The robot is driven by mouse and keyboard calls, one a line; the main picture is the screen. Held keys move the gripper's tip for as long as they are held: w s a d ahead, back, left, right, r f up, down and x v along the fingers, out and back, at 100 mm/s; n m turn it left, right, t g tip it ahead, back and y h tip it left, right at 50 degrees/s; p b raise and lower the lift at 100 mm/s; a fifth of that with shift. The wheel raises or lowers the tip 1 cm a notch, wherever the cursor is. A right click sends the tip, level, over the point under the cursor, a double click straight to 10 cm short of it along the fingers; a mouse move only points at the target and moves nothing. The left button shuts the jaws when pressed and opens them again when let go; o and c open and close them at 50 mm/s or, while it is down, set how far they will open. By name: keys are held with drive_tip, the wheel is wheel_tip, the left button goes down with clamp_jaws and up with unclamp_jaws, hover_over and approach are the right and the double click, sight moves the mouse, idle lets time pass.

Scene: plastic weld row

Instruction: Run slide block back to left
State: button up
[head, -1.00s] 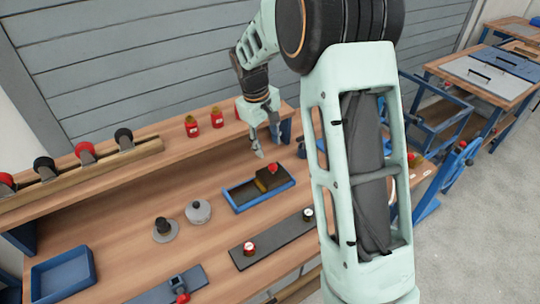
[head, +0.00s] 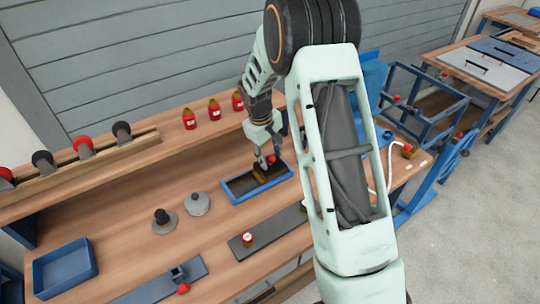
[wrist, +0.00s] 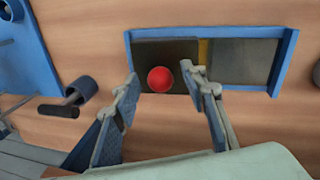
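The slide block (head: 264,174) is a dark block with a red knob (head: 271,159) on top. It sits at the right end of a blue-rimmed tray (head: 238,199) in the head view. In the wrist view the block (wrist: 150,52) is at the tray's left end, with a yellow strip along its right edge. My gripper (head: 268,162) is low over the block. In the wrist view its open fingers (wrist: 162,80) stand on either side of the red knob (wrist: 160,79), with gaps visible. Part of the block is hidden by the fingers in the head view.
A grey disc with a black knob (head: 164,221) and a grey domed piece (head: 197,203) stand left of the tray. A dark rail with a red-and-white knob (head: 248,239) lies in front. Red bottles (head: 214,110) stand behind. A blue bin (head: 66,268) is at front left.

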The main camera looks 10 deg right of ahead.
clamp_jaws()
drive_tip(key=s+a+b, duration=0.1)
drive_tip(key=a, duration=0.2)
drive_tip(key=s+a+b, duration=0.1)
drive_tip(key=s+a, duration=0.1)
drive_tip(key=a, duration=0.2)
drive_tip(key=s+a, duration=0.1)
drive_tip(key=a, duration=0.2)
drive_tip(key=shift+s+a+b, duration=0.15)
drive_tip(key=shift+a+b, duration=0.25)
unclamp_jaws()
drive_tip(key=shift+a, duration=0.15)
wheel_tip(320, 180, up, 12)
drive_tip(key=s+a, duration=0.1)
drive_tip(key=shift+s+a, duration=0.15)
drive_tip(key=shift+a, duration=0.2)
